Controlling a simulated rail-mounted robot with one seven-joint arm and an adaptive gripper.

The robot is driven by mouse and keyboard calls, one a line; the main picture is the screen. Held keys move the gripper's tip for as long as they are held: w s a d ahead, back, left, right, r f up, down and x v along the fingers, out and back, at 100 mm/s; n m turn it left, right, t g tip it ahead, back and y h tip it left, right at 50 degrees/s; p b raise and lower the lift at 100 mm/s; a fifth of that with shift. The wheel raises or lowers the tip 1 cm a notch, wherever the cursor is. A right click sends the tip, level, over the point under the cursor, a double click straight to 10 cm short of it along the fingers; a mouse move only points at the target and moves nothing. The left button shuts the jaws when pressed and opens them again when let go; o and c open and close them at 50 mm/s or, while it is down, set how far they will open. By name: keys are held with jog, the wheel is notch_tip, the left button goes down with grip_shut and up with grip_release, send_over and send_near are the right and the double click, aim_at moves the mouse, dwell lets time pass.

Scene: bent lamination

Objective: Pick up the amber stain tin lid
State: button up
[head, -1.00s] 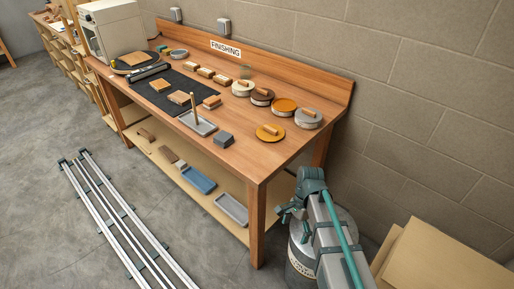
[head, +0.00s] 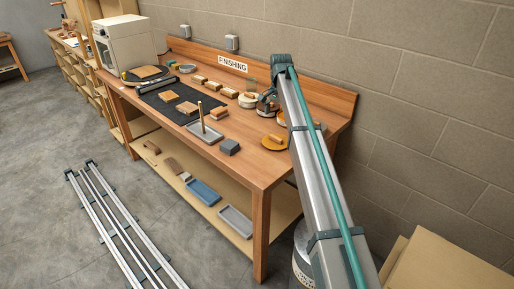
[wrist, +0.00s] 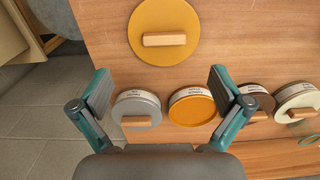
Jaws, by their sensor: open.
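The amber stain tin lid (wrist: 164,18) is a flat amber disc with a wooden bar handle (wrist: 165,40). It lies on the bench at the top middle of the wrist view, and near the bench's front right in the head view (head: 270,144). The open amber tin (wrist: 191,108) stands apart from it, nearer the wall. My gripper (wrist: 160,88) is open and empty, its fingers spread to either side in the wrist view. The lid lies beyond the fingertips in that view. In the head view my gripper (head: 267,104) is above the tin row, and my arm hides part of the tins.
A grey-lidded tin (wrist: 137,109), a brown-lidded tin (wrist: 259,100) and a cream-lidded tin (wrist: 298,101) stand in the row with the amber tin. A grey block (head: 229,147) and a tray (head: 204,133) lie left of the lid. Bare wood surrounds the lid.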

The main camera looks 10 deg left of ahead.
jog(key=w, duration=0.1)
jog(key=p, duration=0.1)
send_over(276, 137)
notch_tip(276, 137, down, 4)
jog(key=shift+f, duration=0.2)
jog(key=shift+f+p, duration=1.25)
jog(key=shift+f, duration=1.65)
jog(key=c, duration=1.2)
jog(key=shift+r, duration=0.1)
